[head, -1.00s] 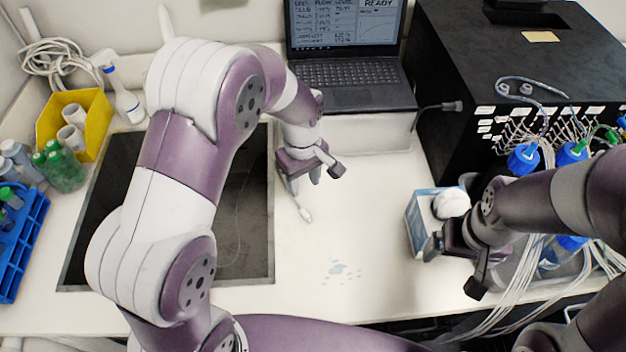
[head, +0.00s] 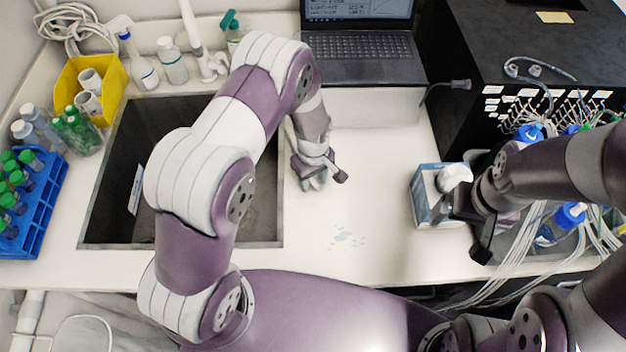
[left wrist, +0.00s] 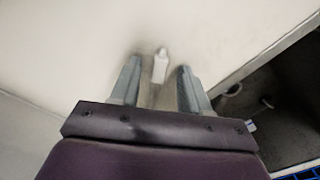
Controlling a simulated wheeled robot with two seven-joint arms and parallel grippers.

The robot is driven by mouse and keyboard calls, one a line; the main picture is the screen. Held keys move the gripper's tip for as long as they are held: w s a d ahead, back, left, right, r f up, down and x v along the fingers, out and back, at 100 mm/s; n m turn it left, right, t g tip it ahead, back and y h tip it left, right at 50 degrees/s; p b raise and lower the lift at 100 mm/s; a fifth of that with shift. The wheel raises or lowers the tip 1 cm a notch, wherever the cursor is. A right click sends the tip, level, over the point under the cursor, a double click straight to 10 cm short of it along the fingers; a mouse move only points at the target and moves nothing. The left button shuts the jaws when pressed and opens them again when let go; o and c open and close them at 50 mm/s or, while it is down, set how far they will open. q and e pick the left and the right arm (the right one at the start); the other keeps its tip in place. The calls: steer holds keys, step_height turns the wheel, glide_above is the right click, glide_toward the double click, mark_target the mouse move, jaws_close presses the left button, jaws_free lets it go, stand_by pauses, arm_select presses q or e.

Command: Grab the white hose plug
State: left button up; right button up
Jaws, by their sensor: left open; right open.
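The white hose plug (left wrist: 160,66) lies on the pale counter in the left wrist view, as a small white piece just past and between my left fingertips. My left gripper (head: 313,183) is open and points down over the counter, right of the sink. Its two grey fingers stand apart either side of the plug's line in the left wrist view (left wrist: 158,82), with no visible contact. In the head view the plug is hidden by my left gripper. My right gripper (head: 462,228) is open beside the tissue box.
A dark sink (head: 118,165) lies left of my left gripper. A laptop (head: 360,58) stands behind it. The tissue box (head: 425,195), a black device (head: 470,70) and blue-capped bottles (head: 572,216) with tubing crowd the right.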

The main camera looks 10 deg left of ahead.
arm_select(q)
steer(key=shift+w, duration=0.1)
jaws_close()
